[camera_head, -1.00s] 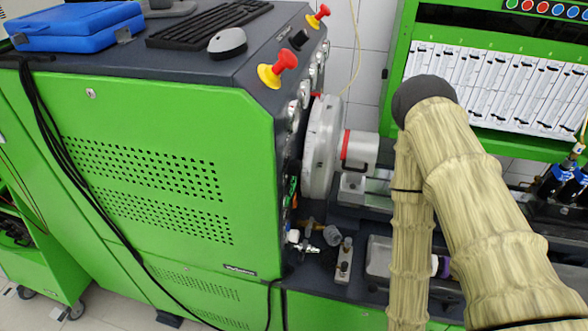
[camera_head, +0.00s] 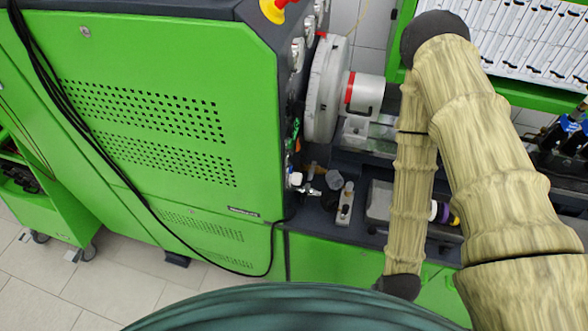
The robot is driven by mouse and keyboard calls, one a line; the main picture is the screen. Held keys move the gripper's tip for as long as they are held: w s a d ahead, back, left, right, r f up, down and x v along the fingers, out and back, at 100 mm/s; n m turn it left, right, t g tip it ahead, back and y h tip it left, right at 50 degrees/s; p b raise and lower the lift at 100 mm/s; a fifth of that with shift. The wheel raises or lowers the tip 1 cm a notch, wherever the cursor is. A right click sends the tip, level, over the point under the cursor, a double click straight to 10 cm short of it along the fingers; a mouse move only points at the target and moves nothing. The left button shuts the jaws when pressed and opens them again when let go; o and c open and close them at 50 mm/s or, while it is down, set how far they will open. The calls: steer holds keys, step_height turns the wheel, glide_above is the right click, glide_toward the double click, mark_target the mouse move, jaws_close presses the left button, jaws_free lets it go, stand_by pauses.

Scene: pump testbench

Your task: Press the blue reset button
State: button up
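I cannot make out the blue reset button for certain. Small blue and green spots show on the narrow dark control side of the green test bench (camera_head: 150,190), seen at a steep angle. My gripper is not in view. My arm, in a beige sleeve, rises at the right and folds back down. Its lower part ends at a dark joint near the bottom edge.
A yellow-based red knob (camera_head: 273,8) sits at the bench's top edge. Beside the control side are a large grey disc (camera_head: 325,90) and a grey bench top with fittings (camera_head: 345,203). A black cable (camera_head: 120,180) hangs across the front. Tiled floor (camera_head: 130,285) is clear at lower left.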

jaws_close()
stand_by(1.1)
